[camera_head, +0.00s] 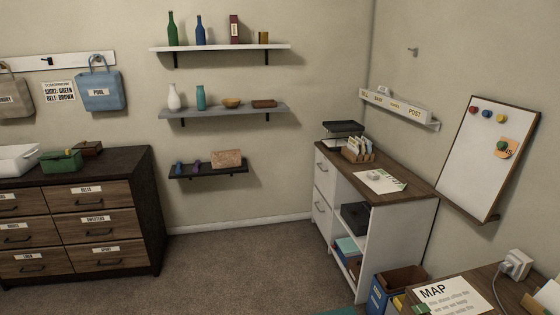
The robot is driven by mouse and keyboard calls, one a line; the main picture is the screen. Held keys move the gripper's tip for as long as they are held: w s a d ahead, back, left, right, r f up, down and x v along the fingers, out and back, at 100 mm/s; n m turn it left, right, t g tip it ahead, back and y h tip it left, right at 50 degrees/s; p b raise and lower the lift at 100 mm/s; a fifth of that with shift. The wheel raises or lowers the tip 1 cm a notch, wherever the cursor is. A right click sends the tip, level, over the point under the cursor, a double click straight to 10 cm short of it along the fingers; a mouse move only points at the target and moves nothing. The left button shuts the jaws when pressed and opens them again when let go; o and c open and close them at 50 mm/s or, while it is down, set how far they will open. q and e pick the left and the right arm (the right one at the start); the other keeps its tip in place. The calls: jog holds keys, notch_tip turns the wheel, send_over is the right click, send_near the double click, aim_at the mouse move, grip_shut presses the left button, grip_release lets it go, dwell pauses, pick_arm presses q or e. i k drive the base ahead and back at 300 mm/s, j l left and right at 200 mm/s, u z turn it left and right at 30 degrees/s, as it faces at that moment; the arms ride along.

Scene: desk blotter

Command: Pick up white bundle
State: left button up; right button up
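No single thing is clearly a white bundle from this distance. A wooden holder (358,155) on the white cabinet at right has several pale papers or envelopes (356,145) standing in it. A narrow white wall rack (400,107) above it carries labels, one reading POST, and small white items too small to make out. A white sheet (379,181) with green markings lies flat on the cabinet's wooden top. Neither of my grippers is in view.
A dark dresser (153,215) stands at left with a white tray (18,158) and green box (61,162). Wall shelves (222,111) hold bottles and vases. A desk with a MAP sheet (450,298) is at lower right. The carpet (235,270) between is clear.

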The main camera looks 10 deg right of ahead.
aim_at(373, 176)
jog(key=i+j+z, duration=0.1)
jog(key=i+z, duration=0.15)
jog(key=i, duration=0.25)
jog(key=i+j+z, duration=0.25)
jog(key=i, duration=0.3)
jog(key=i+j+z, duration=0.25)
jog(key=i, duration=0.25)
